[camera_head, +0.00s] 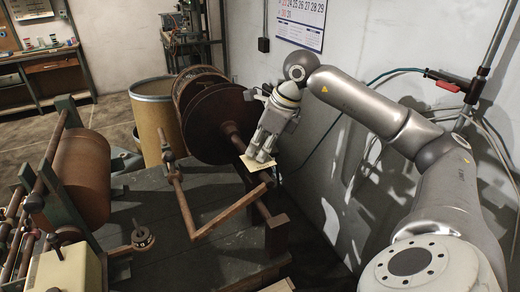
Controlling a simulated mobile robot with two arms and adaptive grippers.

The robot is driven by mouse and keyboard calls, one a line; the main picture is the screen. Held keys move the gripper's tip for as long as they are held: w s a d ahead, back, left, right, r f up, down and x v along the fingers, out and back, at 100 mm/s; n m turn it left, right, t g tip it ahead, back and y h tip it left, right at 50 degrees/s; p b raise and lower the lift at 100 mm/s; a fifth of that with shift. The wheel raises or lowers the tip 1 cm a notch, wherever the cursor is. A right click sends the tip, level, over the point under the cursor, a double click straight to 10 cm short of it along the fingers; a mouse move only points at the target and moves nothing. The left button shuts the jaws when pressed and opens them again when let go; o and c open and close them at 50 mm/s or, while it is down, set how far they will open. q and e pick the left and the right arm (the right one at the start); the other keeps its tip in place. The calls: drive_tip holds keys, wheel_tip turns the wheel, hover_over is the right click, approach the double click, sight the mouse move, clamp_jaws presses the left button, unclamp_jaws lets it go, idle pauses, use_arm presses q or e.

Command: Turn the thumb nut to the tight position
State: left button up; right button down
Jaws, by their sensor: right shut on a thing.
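My right gripper (262,154) reaches down from the wall side to the rusty shaft (232,136) in front of the large brown reel (212,122). Its fingers are shut on a pale flat piece (257,166) beside the shaft. I cannot tell whether this piece is part of the thumb nut, and the fingers hide part of the shaft there. No thumb nut shows clearly elsewhere. My left gripper is out of view.
A bent rusty bar (228,211) crosses the dark bench (165,200) below the gripper. A brown roller (81,180) and a round knob (143,238) are at left. A tan drum (158,115) stands behind. The wall (345,190) closes the right side.

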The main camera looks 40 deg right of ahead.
drive_tip(key=m+h, duration=0.1)
drive_tip(key=m, duration=0.3)
drive_tip(key=shift+a+m+t+h, duration=0.15)
drive_tip(key=shift+m+t+h, duration=0.15)
drive_tip(key=shift+h, duration=0.1)
drive_tip(key=shift+a+m+h+p, duration=0.1)
drive_tip(key=shift+m+h+p, duration=0.6)
drive_tip(key=shift+m, duration=1.6)
drive_tip(key=c, duration=1.6)
unclamp_jaws()
drive_tip(key=shift+r, duration=0.2)
drive_tip(key=v, duration=1.1)
drive_tip(key=shift+a+r, duration=0.25)
drive_tip(key=shift+r, duration=0.05)
